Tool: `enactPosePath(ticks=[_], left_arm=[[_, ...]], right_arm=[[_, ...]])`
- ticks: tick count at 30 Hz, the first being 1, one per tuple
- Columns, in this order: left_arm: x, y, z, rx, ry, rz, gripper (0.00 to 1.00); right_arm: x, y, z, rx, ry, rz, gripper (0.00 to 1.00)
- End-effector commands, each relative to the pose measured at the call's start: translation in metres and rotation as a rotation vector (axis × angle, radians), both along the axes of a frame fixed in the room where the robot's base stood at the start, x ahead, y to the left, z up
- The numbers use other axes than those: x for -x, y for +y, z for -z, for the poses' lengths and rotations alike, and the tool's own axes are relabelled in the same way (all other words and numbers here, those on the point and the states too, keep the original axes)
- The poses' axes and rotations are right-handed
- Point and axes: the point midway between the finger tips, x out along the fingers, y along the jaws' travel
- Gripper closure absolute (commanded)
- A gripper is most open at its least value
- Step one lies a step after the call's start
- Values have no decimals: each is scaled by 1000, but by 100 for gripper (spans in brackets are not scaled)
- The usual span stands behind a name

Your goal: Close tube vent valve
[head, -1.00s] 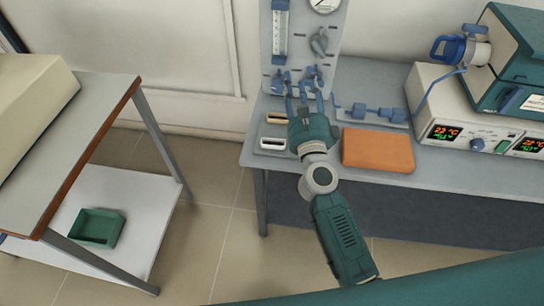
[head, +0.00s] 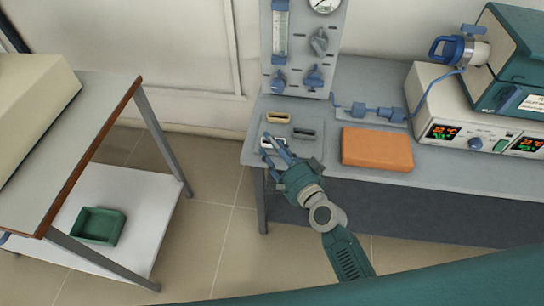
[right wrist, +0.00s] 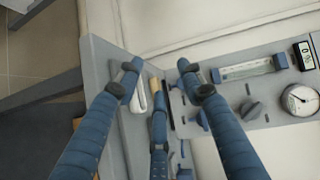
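The upright grey panel (head: 303,58) at the back of the bench carries a grey lever knob (head: 319,41) and two blue knobs, a left one (head: 279,80) and a right one (head: 314,77). Two blue inline fittings (head: 358,110) lie on tubing right of the panel. I cannot tell which of these is the tube vent valve. My right gripper (head: 275,149) is open and empty over the bench's front left edge, apart from the panel. Its spread blue fingers show in the right wrist view (right wrist: 160,85). My left gripper is out of view.
An orange block (head: 377,149) and small yellow (head: 278,117), dark (head: 306,133) and white pieces lie on the bench. A furnace unit with displays (head: 475,135) stands right. A table with a lower shelf holding a green tray (head: 98,226) stands left, across open floor.

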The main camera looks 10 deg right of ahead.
Motion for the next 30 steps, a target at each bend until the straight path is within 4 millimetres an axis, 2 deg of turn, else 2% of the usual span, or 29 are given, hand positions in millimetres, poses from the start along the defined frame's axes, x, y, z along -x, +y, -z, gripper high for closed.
enactPosePath(ticks=[3,9,25,28,30], left_arm=[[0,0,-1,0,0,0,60],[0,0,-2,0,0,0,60],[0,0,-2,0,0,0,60],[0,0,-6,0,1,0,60],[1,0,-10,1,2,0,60]], right_arm=[[9,2,16,63,22,-27,61],[15,3,29,117,37,-52,61],[16,5,30,132,38,-59,61],[19,10,27,204,27,-90,61],[22,16,26,310,16,-131,61]])
